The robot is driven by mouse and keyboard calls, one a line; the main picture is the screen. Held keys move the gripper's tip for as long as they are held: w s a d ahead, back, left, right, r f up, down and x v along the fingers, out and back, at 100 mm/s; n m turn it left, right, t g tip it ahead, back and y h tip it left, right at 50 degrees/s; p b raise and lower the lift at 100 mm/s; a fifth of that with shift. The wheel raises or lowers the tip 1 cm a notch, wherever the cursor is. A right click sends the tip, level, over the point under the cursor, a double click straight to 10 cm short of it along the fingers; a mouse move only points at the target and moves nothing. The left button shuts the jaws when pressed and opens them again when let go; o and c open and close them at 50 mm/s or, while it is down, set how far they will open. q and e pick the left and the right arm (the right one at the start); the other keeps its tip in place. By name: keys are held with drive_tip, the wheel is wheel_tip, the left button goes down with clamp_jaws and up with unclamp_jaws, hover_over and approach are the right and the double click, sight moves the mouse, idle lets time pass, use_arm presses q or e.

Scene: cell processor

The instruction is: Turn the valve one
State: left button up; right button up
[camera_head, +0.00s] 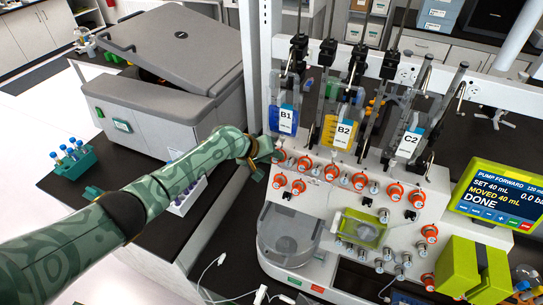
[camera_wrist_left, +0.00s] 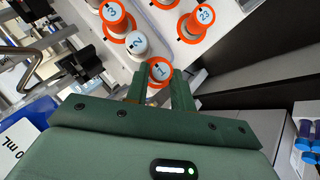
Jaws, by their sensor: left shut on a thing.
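Valve one is an orange-rimmed round knob marked 1 (camera_wrist_left: 159,70), on the white cell processor panel (camera_head: 335,200). My left gripper (camera_wrist_left: 160,88) has its two green fingers on either side of this knob and is shut on it. In the head view my left gripper (camera_head: 272,156) reaches the upper left end of the valve rows, and it partly hides the knob there. Knobs marked 3 (camera_wrist_left: 112,12) and 23 (camera_wrist_left: 205,14) sit close by in the wrist view. My right gripper is not in view.
Bags B1 (camera_head: 286,121), B2 (camera_head: 341,135) and C2 (camera_head: 408,145) hang above the valves. A grey centrifuge (camera_head: 170,60) stands behind my left arm. A green-framed screen (camera_head: 497,196) reads DONE. A teal tube rack (camera_head: 76,163) stands at the left.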

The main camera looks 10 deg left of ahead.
use_arm(q)
drive_tip(key=shift+f, duration=0.15)
drive_tip(key=o, duration=1)
drive_tip(key=p+v, duration=0.1)
drive_tip(key=v, duration=1.5)
drive_tip(key=shift+p, duration=0.4)
drive_tip(key=shift+s, duration=0.15)
